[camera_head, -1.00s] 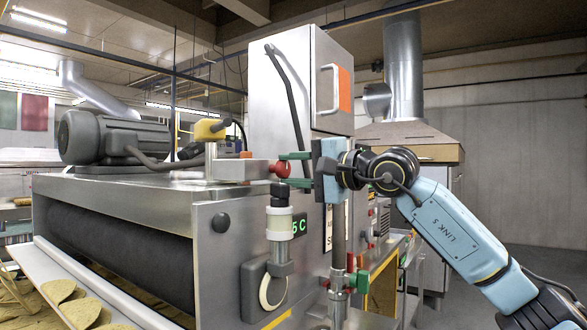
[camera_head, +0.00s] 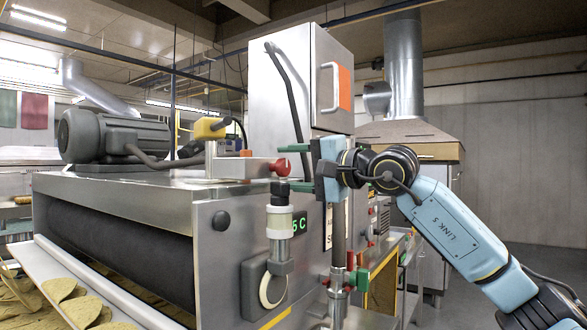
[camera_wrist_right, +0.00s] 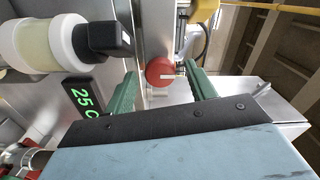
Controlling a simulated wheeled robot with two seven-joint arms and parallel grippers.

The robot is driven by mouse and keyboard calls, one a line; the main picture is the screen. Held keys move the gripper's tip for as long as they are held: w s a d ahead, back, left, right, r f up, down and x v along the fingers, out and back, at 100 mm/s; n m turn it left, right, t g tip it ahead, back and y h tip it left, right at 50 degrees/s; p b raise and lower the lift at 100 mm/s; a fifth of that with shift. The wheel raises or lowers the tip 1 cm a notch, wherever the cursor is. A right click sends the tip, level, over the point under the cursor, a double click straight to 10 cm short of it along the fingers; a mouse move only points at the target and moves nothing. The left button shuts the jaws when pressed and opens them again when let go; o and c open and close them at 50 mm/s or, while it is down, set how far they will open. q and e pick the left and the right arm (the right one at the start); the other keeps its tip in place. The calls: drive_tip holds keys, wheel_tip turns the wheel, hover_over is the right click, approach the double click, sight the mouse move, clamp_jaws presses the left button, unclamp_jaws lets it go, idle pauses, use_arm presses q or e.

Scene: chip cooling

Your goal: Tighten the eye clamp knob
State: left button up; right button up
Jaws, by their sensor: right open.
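The red knob (camera_head: 281,167) sits on the end of the grey clamp block (camera_head: 240,168) on top of the machine. A yellow sensor head (camera_head: 210,128) stands on a post above this block. My right gripper (camera_head: 287,167) reaches in from the right, its green fingers open above and below the knob's level. In the right wrist view, the red knob (camera_wrist_right: 159,72) shows between the two green fingers (camera_wrist_right: 163,88), with a gap on each side. It is near the fingertips, and I see no finger touching it. My left gripper is not in view.
A steel cabinet (camera_head: 290,85) rises behind. A vertical pipe with red and green fittings (camera_head: 338,282) is below my gripper.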

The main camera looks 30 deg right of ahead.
drive_tip(key=b+v, duration=0.5)
drive_tip(key=v, duration=0.8)
drive_tip(key=shift+s, duration=0.2)
